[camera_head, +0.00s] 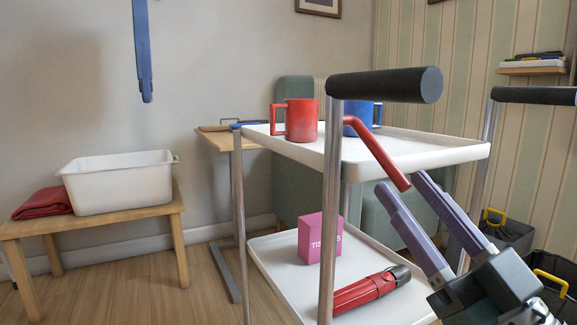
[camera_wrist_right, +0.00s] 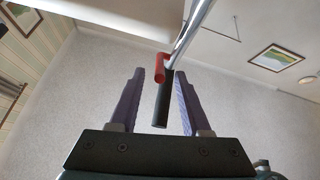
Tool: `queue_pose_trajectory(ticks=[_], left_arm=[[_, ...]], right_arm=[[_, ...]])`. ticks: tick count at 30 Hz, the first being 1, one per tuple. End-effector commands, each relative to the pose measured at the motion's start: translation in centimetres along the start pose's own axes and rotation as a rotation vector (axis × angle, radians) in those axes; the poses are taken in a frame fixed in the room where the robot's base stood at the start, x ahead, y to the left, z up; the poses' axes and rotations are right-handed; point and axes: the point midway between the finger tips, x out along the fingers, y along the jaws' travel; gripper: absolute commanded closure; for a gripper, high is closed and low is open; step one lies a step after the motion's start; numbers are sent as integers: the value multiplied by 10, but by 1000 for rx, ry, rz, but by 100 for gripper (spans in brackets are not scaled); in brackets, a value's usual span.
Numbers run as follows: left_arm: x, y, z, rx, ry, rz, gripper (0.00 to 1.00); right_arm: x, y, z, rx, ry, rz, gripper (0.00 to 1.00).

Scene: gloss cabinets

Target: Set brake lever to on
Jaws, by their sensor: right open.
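The brake lever (camera_head: 376,152) is a red bent bar on the push-handle post of a white two-tier cart (camera_head: 455,155). It slants down to the right from the post, just below the black handle grip (camera_head: 385,84). My right gripper (camera_head: 399,181) is open, its two purple fingers pointing up at the lever's lower end. I cannot tell whether the fingers touch the lever. My left gripper is out of view.
A red mug (camera_head: 301,120) and a blue mug (camera_head: 372,107) stand on the cart's top tray. A pink tissue box (camera_head: 320,240) and a red flashlight-like item (camera_head: 368,290) are on the lower tray. A wooden bench (camera_head: 110,222) holds a white tub (camera_head: 120,182) at left.

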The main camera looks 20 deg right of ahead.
Motion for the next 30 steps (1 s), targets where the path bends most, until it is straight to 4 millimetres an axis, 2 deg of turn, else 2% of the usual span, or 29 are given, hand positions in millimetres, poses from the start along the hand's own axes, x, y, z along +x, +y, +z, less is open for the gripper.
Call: queue_pose_trajectory(ticks=[4,10,26,30], left_arm=[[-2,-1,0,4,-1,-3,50],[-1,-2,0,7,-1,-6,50],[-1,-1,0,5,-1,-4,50],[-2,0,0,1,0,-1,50]], right_arm=[[-31,0,1,0,-6,0,53],[-53,0,0,-1,-2,0,53],[-56,0,0,0,-1,0,53],[-52,-6,9,10,-61,-12,53]])
